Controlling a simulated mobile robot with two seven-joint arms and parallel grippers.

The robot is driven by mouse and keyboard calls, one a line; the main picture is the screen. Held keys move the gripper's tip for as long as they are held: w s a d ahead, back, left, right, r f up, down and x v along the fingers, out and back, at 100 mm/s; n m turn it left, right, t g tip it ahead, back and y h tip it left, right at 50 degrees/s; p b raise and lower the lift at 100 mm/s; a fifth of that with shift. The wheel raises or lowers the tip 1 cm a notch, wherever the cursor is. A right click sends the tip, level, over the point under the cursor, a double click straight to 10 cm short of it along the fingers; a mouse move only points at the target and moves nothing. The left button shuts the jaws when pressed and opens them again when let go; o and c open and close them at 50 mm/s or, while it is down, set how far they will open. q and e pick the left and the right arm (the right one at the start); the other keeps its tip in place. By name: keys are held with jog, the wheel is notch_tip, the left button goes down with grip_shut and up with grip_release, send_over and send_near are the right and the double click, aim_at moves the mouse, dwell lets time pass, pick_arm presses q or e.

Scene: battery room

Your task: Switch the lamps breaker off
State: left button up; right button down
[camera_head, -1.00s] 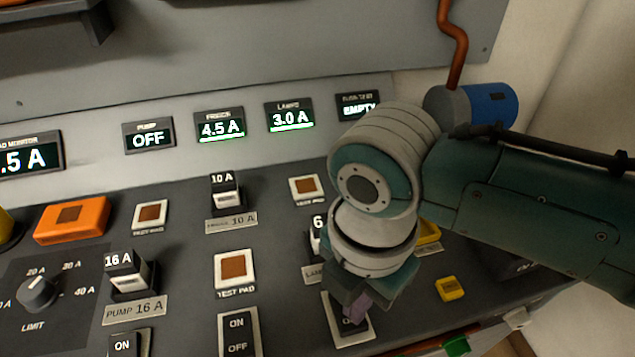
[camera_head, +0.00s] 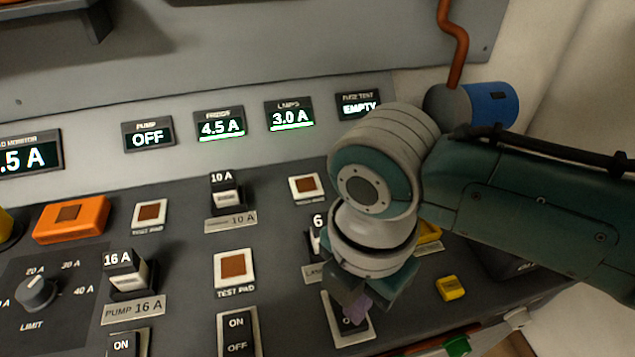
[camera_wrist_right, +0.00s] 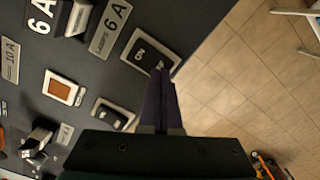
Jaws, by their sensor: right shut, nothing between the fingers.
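The lamps breaker (camera_head: 346,328) is a dark rocker in a pale frame, below the partly covered lamps fuse with its 6 A mark (camera_head: 316,222). In the wrist view the breaker (camera_wrist_right: 143,52) shows its ON half; its other end is partly behind the fingertips. My right gripper (camera_head: 355,308) is shut and empty, pointing down over the breaker, with its dark fingers (camera_wrist_right: 160,78) at or just above it; I cannot tell if they touch. The lamps display (camera_head: 290,117) reads 3.0 A. My left gripper is not in view.
The fridge breaker (camera_head: 237,332) lies to the left, with a test pad (camera_head: 235,268) above it. The fridge display (camera_head: 220,126) reads 4.5 A and the pump display (camera_head: 148,136) reads OFF. A small yellow block (camera_head: 450,288) lies to the right. The panel's edge is close to the breaker.

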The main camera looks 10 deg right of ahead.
jog(key=shift+f+b, duration=0.6)
jog(key=shift+f, duration=0.2)
jog(key=shift+r, duration=0.15)
notch_tip(320, 180, up, 7)
jog(key=p, duration=0.7)
jog(key=shift+p, duration=0.4)
